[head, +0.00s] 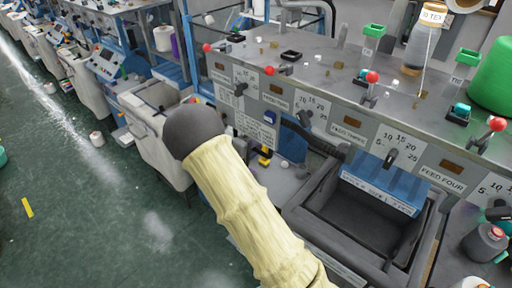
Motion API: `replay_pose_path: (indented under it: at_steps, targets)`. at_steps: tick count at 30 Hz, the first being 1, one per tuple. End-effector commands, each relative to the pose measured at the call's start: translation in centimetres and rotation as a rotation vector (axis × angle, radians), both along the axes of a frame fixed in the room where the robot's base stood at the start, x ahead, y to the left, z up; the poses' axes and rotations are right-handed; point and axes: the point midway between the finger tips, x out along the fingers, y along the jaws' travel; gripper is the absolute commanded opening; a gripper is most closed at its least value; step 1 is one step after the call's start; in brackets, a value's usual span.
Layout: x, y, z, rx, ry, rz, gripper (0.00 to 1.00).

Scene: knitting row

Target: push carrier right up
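No part is plainly marked as the carrier, so I cannot tell which one it is. Several red-ball levers stand along the grey machine's top (330,82): one at left (207,48), one left of centre (269,70), one right of centre (372,77) and one at far right (497,124). My arm (240,200), in a cream sleeve with a dark rounded end (194,131), rises from the bottom and covers part of the machine's left front. Its dark end appears left of the front panel. My gripper's fingers do not show.
Black dials (403,158) with number scales line the front panel. A dark open bin (368,215) sits below. Green floor (70,190) at left is largely clear.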

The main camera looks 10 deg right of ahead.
Motion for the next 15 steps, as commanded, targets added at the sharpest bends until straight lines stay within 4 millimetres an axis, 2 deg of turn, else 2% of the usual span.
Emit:
replay_pose_path:
  at_steps: [3, 15]
  targets:
    - [0.02, 0.02, 0.87, 0.0, 0.0, 0.001, 0.0]
    - [0.1, -0.04, 1.3, -0.003, -0.006, -0.001, 0.0]
